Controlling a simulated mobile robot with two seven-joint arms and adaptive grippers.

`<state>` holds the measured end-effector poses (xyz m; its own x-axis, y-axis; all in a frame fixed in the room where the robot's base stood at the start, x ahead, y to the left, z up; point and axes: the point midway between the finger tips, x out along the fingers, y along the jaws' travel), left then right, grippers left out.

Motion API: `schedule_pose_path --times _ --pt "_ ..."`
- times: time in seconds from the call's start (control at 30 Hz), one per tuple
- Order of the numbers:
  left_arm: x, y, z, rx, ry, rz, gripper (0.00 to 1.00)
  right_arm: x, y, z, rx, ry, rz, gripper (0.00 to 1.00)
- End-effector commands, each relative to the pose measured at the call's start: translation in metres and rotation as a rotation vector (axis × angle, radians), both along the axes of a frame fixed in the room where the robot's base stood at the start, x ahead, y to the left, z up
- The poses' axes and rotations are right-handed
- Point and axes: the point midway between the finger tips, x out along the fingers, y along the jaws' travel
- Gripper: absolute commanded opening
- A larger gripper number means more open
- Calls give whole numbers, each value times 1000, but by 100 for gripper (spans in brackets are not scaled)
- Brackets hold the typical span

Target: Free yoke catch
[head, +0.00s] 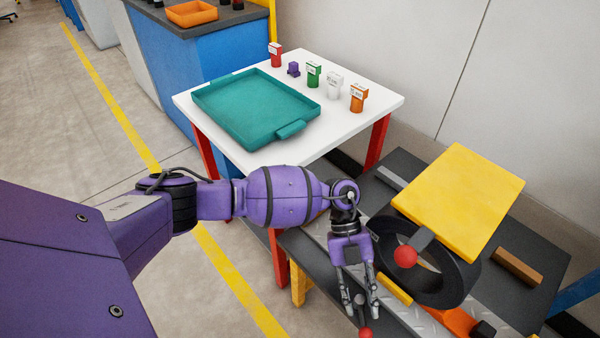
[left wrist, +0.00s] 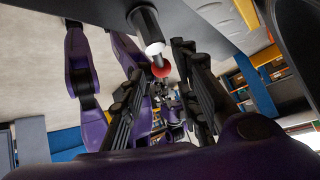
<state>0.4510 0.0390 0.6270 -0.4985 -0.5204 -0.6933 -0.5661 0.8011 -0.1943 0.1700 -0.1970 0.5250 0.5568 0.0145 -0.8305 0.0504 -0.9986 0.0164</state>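A red ball knob (head: 365,333) on a short grey stem shows at the bottom of the head view, and it is probably the catch. In the left wrist view a red ball (left wrist: 161,69) sits on a dark rod with a white collar. My left gripper (head: 362,311) points down at this knob, its fingers open on either side of the stem. In the left wrist view the fingers (left wrist: 160,60) stand apart with the rod end between them; contact cannot be told. A yellow plate (head: 459,203), perhaps part of the yoke, stands tilted over a black ring (head: 440,278). My right gripper is not in view.
A white table (head: 350,125) behind holds a teal tray (head: 235,118) and several small colored blocks. Open floor lies left.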

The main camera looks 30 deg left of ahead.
Motion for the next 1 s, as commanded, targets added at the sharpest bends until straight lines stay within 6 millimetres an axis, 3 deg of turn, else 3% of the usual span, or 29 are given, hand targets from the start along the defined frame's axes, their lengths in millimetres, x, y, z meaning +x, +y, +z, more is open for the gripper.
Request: schedule_pose_path --times 0.3,0.77,1.0 --pt "33 31 45 -1 -5 -3 29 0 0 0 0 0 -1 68" --pt "40 39 57 -2 -3 -3 29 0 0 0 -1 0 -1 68" --pt "40 39 56 -2 -3 -3 0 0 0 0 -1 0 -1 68"
